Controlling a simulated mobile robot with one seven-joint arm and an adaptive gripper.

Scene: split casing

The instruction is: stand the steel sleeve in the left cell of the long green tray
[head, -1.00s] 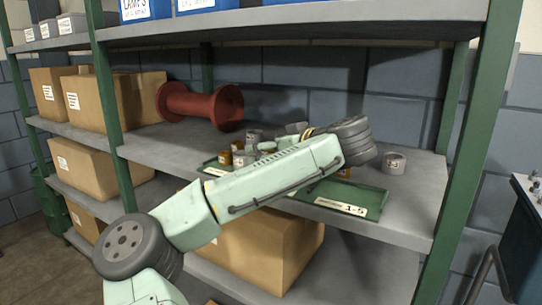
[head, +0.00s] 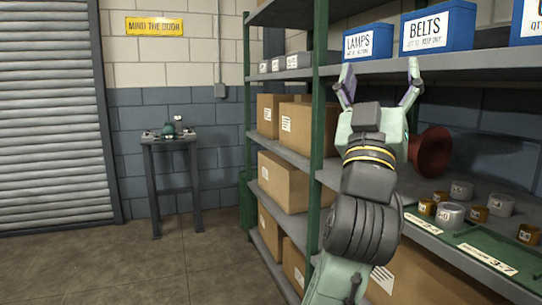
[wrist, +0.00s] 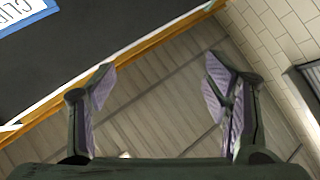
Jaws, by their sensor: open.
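The long green tray (head: 478,236) lies on the middle shelf at the right of the head view, cut off by the frame edge. Several short grey steel rings or sleeves stand in or by it, among them one near its front (head: 450,215), one behind (head: 461,190) and one farther right (head: 500,205). I cannot tell which is the task's sleeve, nor make out the left cell clearly. My gripper (head: 380,82) is raised up and left of the tray, before the upper shelf. It is open and empty; the wrist view shows both fingers apart (wrist: 160,85).
Brass-coloured rings (head: 479,214) stand among the grey ones. A red spool (head: 430,152) lies behind my arm. Blue bins (head: 438,28) line the upper shelf near my fingers. A green post (head: 318,120) stands left of my arm. Open floor (head: 150,270) lies left.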

